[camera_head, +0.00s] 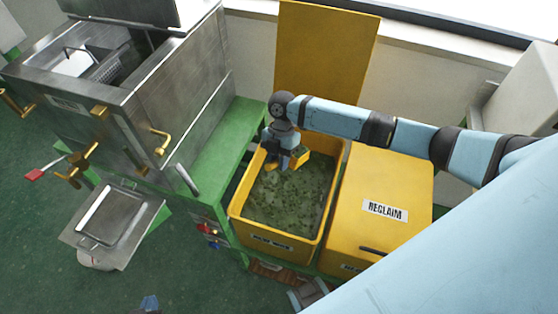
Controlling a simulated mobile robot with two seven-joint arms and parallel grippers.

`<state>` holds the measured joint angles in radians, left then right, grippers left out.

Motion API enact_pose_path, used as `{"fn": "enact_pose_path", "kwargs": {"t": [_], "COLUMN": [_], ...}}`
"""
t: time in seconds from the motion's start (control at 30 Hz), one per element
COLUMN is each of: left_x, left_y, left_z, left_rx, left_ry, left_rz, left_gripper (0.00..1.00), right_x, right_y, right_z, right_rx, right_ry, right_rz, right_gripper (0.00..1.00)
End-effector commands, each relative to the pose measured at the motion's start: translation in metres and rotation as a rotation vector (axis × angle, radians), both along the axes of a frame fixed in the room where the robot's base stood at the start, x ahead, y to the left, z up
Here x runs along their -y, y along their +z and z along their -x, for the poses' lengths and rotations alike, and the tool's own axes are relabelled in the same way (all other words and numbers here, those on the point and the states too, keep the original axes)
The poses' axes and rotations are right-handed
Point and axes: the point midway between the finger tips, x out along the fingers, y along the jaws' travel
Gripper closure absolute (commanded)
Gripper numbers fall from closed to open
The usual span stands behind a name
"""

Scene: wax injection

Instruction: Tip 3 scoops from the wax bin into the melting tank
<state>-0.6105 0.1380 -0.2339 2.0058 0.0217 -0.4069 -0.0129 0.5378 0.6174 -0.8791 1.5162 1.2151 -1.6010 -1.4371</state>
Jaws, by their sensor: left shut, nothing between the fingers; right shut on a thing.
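The wax bin (236,222) is an open yellow bin holding green wax pieces (290,205). My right gripper (283,163) is over the far part of this bin, shut on a yellow scoop (302,157). Some green shows in the scoop; how full it is, I cannot tell. The scoop is close to the wax, and whether it touches is unclear. The melting tank (150,85) is the steel unit at upper left with its lid (125,10) raised and its opening showing. My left gripper (150,304) is shut and empty at the bottom edge, mostly cut off.
A closed yellow bin marked RECLAIM (385,175) stands right of the wax bin. A green bench (225,150) lies between the tank and the wax bin. Brass valves and a red-handled lever (35,174) stick out from the tank's front. A steel tray (110,218) stands below.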

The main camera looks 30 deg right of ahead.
Motion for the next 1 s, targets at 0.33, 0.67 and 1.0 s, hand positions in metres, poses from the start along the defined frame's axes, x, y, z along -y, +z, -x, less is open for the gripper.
{"fn": "enact_pose_path", "kwargs": {"t": [0.33, 0.67, 1.0], "left_x": [0.001, 0.0, 0.0], "left_y": [0.032, 0.047, 0.05], "left_z": [0.002, 0.002, 0.001], "left_rx": [0.015, 0.015, 0.019], "left_ry": [-0.008, -0.007, -0.006], "left_rz": [-0.01, -0.011, -0.01], "left_gripper": [1.0, 1.0, 1.0], "right_x": [0.0, 0.0, 0.0], "right_y": [0.04, 0.057, 0.058], "right_z": [0.0, 0.0, 0.0], "right_rx": [0.001, 0.001, 0.001], "right_ry": [0.001, 0.001, 0.0], "right_rz": [-0.001, -0.001, 0.0], "right_gripper": [1.0, 1.0, 1.0]}}
